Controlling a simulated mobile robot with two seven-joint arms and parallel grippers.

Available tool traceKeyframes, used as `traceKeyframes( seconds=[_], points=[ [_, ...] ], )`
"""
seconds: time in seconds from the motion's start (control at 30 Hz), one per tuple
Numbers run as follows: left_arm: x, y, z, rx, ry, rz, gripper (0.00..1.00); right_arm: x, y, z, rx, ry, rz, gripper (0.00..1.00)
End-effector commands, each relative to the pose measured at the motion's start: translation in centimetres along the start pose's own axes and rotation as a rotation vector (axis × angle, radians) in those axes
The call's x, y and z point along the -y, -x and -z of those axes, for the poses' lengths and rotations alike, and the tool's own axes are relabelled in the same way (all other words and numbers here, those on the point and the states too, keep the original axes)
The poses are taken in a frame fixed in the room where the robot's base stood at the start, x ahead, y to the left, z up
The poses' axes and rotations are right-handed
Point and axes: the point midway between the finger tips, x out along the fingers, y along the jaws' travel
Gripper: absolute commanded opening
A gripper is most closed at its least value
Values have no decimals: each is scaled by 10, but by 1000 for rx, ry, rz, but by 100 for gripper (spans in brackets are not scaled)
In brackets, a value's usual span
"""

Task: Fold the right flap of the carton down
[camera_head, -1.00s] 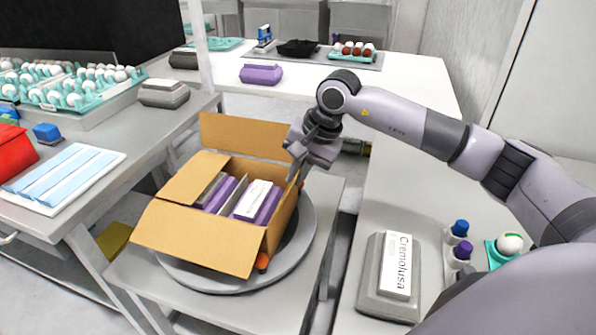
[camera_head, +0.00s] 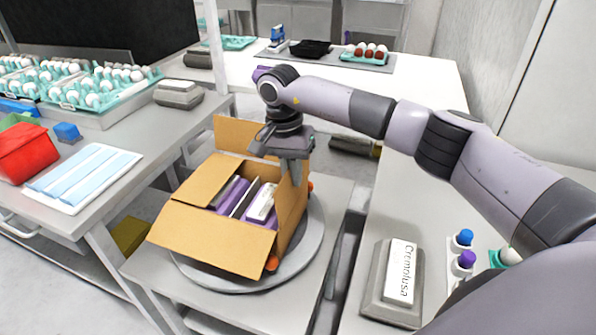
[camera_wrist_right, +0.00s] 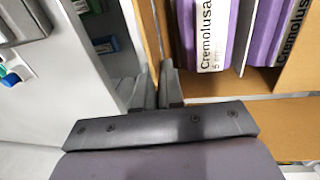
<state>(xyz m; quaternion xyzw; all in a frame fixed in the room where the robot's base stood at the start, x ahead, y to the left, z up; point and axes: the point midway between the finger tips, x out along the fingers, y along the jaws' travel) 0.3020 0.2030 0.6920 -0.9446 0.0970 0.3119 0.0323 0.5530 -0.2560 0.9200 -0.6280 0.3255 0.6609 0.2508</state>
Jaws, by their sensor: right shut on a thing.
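The open cardboard carton (camera_head: 212,238) sits on a round grey turntable (camera_head: 228,284). Purple and grey egg boxes (camera_head: 232,194) stand inside, some with white labels; they also show in the wrist view (camera_wrist_right: 207,35). The back flap (camera_head: 240,135) stands up, the left flap (camera_head: 195,178) slopes at the left side, and the front flap spreads outward. My right gripper (camera_head: 293,176) points down at the carton's right edge. In the wrist view its fingers (camera_wrist_right: 160,88) are close together at the cardboard edge (camera_wrist_right: 147,30), shut on the right flap, mostly hidden. My left gripper is not in view.
An orange part (camera_head: 272,263) shows at the turntable beside the carton. A grey Cremolusa box (camera_head: 391,283) and capped bottles (camera_head: 463,252) are on the right table. Egg trays (camera_head: 90,88) and a red container (camera_head: 25,153) are at the left.

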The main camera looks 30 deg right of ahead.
Motion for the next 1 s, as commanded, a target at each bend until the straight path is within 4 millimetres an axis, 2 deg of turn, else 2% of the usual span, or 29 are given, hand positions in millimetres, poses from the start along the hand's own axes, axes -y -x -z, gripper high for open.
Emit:
traceKeyframes(
  seconds=[0.4,0.97,1.0],
  points=[
    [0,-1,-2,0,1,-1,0,10,0,0,-1,-1,-120,0],
    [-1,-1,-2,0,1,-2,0,10,0,0,0,-1,-139,0],
    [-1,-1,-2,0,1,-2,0,10,0,0,0,-1,-138,14]
  ],
)
